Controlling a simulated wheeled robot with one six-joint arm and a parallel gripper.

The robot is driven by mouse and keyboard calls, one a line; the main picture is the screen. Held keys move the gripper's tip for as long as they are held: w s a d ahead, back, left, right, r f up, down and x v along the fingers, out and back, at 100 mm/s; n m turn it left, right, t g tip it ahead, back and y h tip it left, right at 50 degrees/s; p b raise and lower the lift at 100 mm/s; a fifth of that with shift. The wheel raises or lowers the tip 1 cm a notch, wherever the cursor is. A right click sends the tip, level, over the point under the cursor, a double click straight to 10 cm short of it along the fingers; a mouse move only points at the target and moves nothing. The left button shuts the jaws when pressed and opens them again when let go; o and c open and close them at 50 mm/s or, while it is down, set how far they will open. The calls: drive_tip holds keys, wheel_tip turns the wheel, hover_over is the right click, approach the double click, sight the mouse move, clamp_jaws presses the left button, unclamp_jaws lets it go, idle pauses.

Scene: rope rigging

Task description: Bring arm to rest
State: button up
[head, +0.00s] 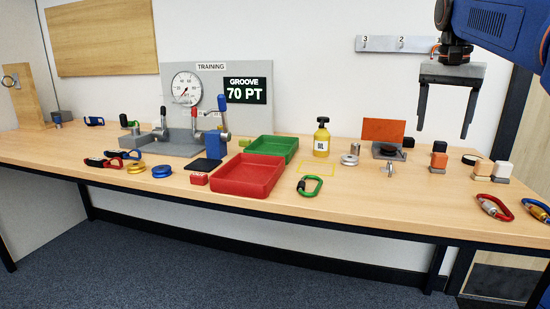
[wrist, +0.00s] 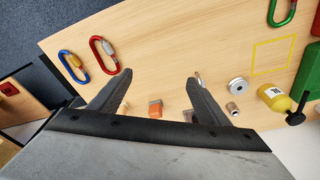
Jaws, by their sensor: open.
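My gripper (head: 443,132) hangs high over the right part of the bench, fingers pointing down. Its two dark fingers are spread wide with nothing between them. In the wrist view the gripper (wrist: 158,92) also shows open and empty, with the bench top beyond the fingertips. My blue arm reaches in from the upper right in the head view.
Below stand orange and dark blocks (head: 439,160), with red (head: 495,208) and blue (head: 537,210) carabiners nearer the front right. A yellow bottle (head: 321,140), a red tray (head: 250,176) and a green tray (head: 270,148) stand further left. A hook rail (head: 395,44) is on the wall.

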drive_tip(key=s+a+f+n+t, duration=0.1)
drive_tip(key=s+a+f+n, duration=0.2)
drive_tip(key=s+f, duration=0.6)
drive_tip(key=s+a+f+n+t, duration=0.1)
drive_tip(key=s+a+f, duration=0.4)
drive_tip(key=f, duration=0.8)
drive_tip(key=s+a+f+n+t+y, duration=0.1)
drive_tip(key=s+a+f+n, duration=0.3)
drive_tip(key=s+f, duration=0.7)
drive_tip(key=shift+s+a+f+n, duration=0.2)
drive_tip(key=shift+s+n, duration=0.1)
drive_tip(key=shift+s, duration=0.5)
